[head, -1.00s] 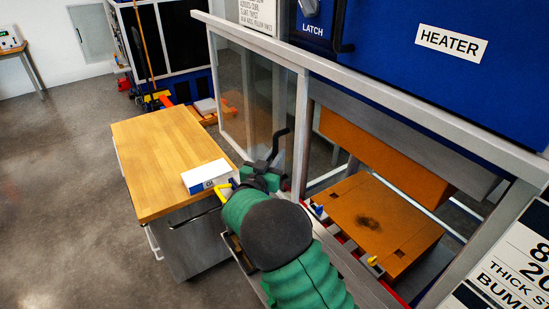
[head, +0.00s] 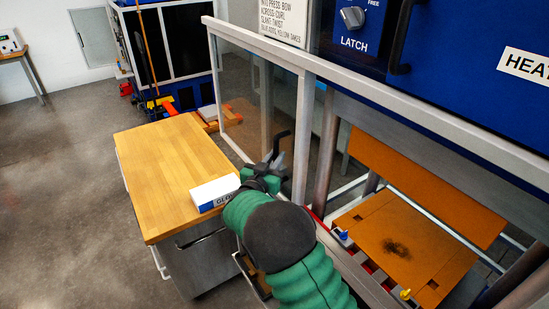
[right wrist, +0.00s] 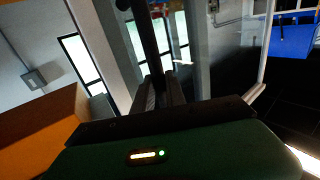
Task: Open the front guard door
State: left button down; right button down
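The front guard door (head: 263,115) is a clear panel in a pale metal frame, left of the press opening in the head view. Its black bent handle (head: 279,142) stands out on the near side. My right gripper (head: 272,168) is at this handle, its fingers closed around it. In the right wrist view a dark upright bar (right wrist: 150,40) runs down between the fingers (right wrist: 162,92), which look closed on it. Fingertip contact is partly hidden. My left gripper is not in view.
A wood-topped cabinet (head: 165,165) stands left of my right arm, with a white-and-blue box (head: 215,192) at its near edge. A blue panel with a latch knob (head: 352,17) is above. The press opening shows an orange plate (head: 400,245). Floor is open at left.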

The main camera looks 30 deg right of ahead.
jog(key=c, duration=1.7)
grip_release()
jog(key=shift+f, duration=0.35)
jog(key=shift+o, duration=1.2)
jog(key=shift+w+d, duration=0.1)
jog(key=shift+o, duration=0.5)
jog(key=shift+w+d, duration=0.1)
jog(key=shift+d, duration=0.05)
jog(key=b+v, duration=0.4)
jog(key=v, duration=1.3)
jog(key=shift+d, duration=0.1)
